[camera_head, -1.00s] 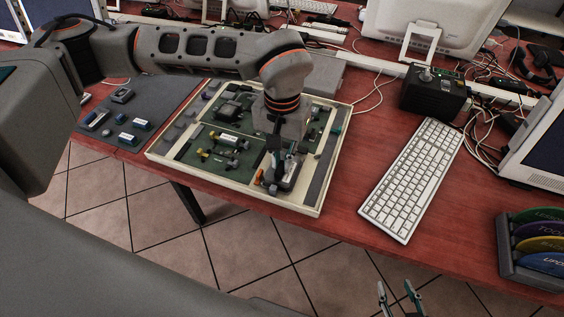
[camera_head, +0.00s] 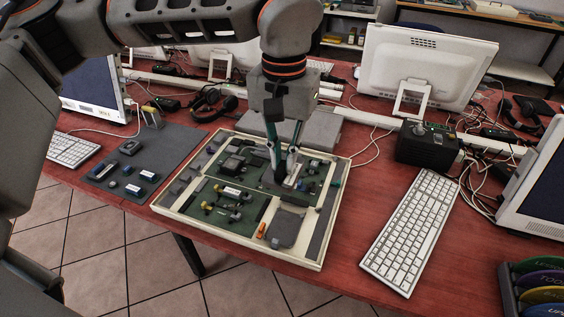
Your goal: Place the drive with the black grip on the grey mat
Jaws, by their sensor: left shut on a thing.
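My left gripper (camera_head: 284,168) is shut on a small piece with a dark part and a silvery part, which looks like the drive with the black grip (camera_head: 273,179). The fingers cover much of it. My right gripper is out of view.
The tray (camera_head: 200,230) holds several other small parts, including a white-labelled one (camera_head: 229,190). A white keyboard (camera_head: 411,230) and a black box (camera_head: 428,146) lie to the right. Headphones (camera_head: 212,103) lie behind the mat. The mat's back right is clear.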

